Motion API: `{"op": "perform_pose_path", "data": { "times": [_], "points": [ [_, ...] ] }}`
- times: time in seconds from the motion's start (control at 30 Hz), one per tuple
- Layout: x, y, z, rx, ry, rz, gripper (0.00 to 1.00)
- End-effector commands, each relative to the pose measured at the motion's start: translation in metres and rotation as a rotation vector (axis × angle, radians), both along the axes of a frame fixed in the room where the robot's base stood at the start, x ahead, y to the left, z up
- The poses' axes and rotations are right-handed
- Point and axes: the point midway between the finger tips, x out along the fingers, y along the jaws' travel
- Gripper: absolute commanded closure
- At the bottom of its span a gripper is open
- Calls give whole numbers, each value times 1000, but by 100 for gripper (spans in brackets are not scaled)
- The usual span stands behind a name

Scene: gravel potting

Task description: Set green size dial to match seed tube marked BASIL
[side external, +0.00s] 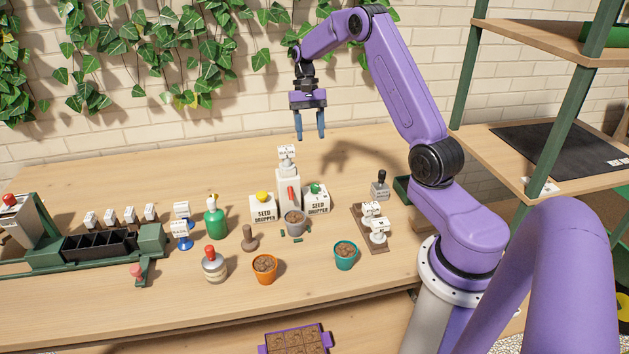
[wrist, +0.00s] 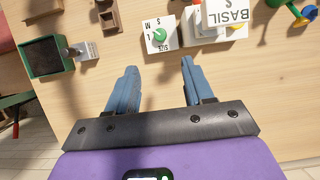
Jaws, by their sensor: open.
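The green size dial (side external: 314,188) sits on the right-hand white seed dropper box (side external: 317,203). In the wrist view the green dial (wrist: 158,36) has size letters around it, including M, S and L; I cannot tell which mark it points to. A white label reading BASIL (wrist: 229,12) shows right of the dial, upside down. It appears to be the label (side external: 287,153) atop the tall white tower (side external: 287,183) between the droppers; a tube under it is not clear. My gripper (side external: 310,138) is open and empty, high above the table behind the droppers. The wrist view shows its blue fingers (wrist: 156,80) apart.
A left seed dropper (side external: 263,209) has a yellow dial (side external: 262,196). A grey pot (side external: 295,222) stands before the tower. Orange (side external: 264,270) and teal (side external: 345,255) pots stand nearer. A labelled wooden stand (side external: 373,230) is at right. The table behind the droppers is mostly clear.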

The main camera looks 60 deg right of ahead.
Motion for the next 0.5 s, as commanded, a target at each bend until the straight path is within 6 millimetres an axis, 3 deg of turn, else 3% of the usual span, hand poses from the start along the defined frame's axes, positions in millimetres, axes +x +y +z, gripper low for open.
{"op": "perform_pose_path", "data": {
  "times": [0.5],
  "points": [
    [-27,27,-91,2,4,2,48]
  ]
}}
